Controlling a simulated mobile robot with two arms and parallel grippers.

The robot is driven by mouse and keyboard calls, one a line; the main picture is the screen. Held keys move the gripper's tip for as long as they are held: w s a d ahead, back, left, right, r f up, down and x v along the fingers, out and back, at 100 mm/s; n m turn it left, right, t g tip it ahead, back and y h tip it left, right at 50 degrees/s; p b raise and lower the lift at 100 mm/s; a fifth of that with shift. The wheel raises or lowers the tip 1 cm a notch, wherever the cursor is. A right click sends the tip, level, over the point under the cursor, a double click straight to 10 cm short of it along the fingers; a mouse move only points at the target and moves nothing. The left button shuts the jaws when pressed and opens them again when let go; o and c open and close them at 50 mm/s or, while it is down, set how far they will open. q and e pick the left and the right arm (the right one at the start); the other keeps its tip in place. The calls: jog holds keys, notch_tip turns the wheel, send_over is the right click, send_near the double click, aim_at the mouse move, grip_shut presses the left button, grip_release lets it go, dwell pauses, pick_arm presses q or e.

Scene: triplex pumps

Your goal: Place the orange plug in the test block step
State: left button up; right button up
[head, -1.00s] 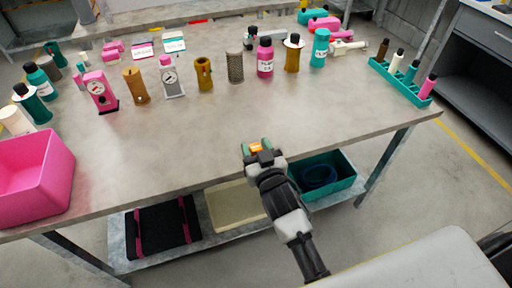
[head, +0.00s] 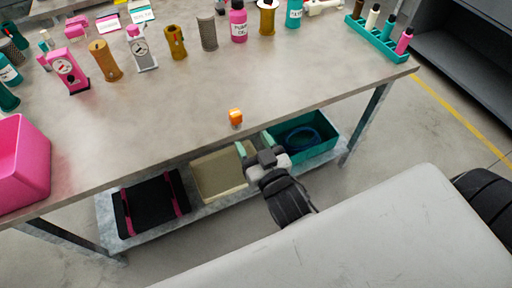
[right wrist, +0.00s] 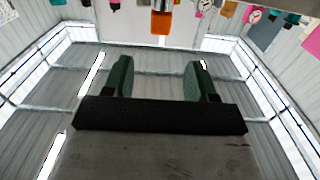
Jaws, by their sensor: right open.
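The small orange plug (head: 235,117) stands on the table near its front edge. It also shows at the top of the right wrist view (right wrist: 161,22), which appears upside down. My right gripper (head: 256,147) is open and empty, just off the table's front edge and apart from the plug. Its two green fingers also show in the right wrist view (right wrist: 157,80), with nothing between them. A mustard cylinder with a hole (head: 174,42) and a brown cylinder (head: 105,61) stand farther back; I cannot tell which thing is the test block. My left gripper is not in view.
Pink gauge (head: 68,71), pale gauge (head: 141,48), mesh cylinder (head: 207,33) and pink bottle (head: 238,22) stand in a back row. A pink bin (head: 20,165) is at left, a teal rack (head: 378,40) at right.

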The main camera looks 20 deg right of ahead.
jog(key=shift+s, duration=0.65)
